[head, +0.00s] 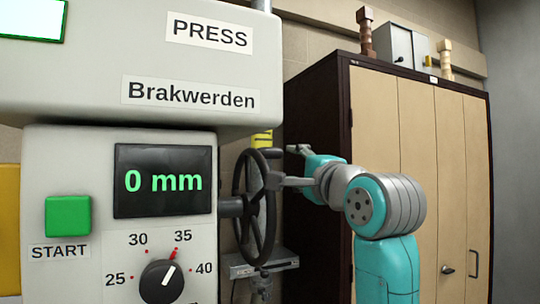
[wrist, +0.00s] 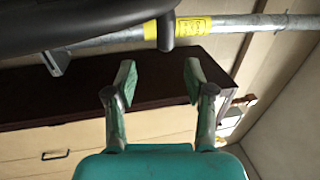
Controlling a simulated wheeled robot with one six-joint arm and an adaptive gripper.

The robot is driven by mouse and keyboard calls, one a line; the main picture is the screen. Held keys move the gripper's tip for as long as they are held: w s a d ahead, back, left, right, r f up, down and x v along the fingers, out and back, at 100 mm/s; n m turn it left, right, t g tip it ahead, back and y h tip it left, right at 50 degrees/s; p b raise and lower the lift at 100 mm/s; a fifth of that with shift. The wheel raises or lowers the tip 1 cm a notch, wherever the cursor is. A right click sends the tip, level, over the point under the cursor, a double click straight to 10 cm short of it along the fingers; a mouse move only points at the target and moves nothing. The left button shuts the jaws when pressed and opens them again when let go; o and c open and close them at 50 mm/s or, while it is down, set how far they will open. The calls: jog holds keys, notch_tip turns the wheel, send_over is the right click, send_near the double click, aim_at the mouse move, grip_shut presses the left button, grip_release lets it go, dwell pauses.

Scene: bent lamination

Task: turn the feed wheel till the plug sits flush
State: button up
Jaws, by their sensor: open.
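The feed wheel (head: 240,200) is a dark handwheel on a shaft at the right side of the press, seen nearly edge-on. A short dark handle (head: 271,153) juts from its upper rim. My gripper (head: 281,164) is open beside the wheel's upper right, its fingers pointing left toward the rim. In the wrist view, the wheel's dark rim (wrist: 70,25) fills the upper left. The handle (wrist: 166,34) comes down in line with the gap between my open, empty fingers (wrist: 159,74); contact is not visible. I cannot make out the plug.
The press display (head: 163,181) reads 0 mm. A green START button (head: 68,216) and a dial (head: 162,281) are on its front. A dark-framed cabinet (head: 400,130) stands behind my arm. A pipe with a yellow label (wrist: 190,27) runs behind the wheel.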

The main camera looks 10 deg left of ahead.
aim_at(273, 154)
jog(key=x, duration=0.7)
jog(key=r+x, duration=0.1)
jog(key=x, duration=0.2)
jog(key=shift+a, duration=0.6)
grip_shut()
